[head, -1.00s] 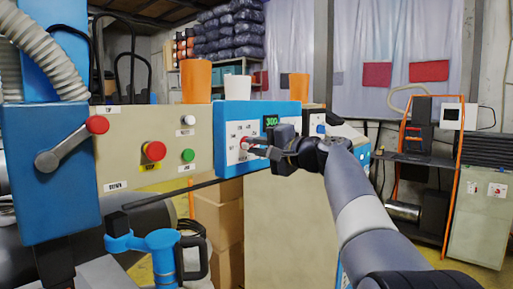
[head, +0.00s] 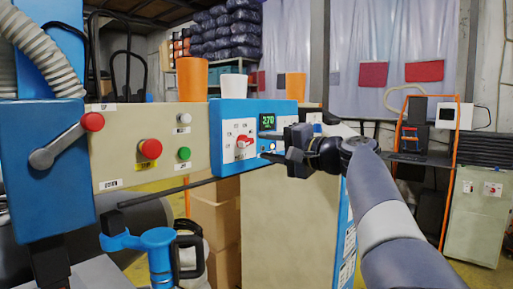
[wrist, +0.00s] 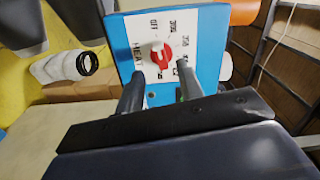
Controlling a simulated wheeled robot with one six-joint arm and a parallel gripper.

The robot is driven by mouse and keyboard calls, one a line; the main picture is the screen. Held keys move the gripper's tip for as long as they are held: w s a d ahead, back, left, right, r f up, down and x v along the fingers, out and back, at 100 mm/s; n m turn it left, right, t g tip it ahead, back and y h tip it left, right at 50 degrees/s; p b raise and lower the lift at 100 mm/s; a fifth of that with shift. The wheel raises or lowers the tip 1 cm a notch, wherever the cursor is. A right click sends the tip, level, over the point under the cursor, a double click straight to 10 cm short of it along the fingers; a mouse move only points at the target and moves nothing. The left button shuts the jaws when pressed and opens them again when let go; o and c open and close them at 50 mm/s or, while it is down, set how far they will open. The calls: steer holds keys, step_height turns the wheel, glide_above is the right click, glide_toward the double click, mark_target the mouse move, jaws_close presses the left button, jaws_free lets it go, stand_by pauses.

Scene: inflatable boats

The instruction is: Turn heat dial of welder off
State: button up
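The red-and-white heat dial (head: 243,141) sits on a white plate on the blue welder panel (head: 228,112). A small green display (head: 267,122) beside it reads about 270. In the wrist view the dial (wrist: 161,55) shows between and beyond my fingertips, with OFF and HEAT lettering and other settings around it. My gripper (head: 279,147) is in front of the panel, to the right of the dial, with its fingers apart. In the wrist view my gripper (wrist: 160,85) is open and empty, and its fingers appear clear of the dial.
A blue handled tool (head: 160,242) is below left.

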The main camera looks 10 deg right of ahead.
mark_target(248, 143)
steer(key=v, duration=0.5)
steer(key=shift+s+d, duration=0.15)
steer(key=x, duration=1.1)
steer(key=shift+s+p, duration=0.1)
steer(key=shift+p, duration=0.3)
steer(key=shift+r, duration=0.1)
steer(key=shift+m, duration=0.3)
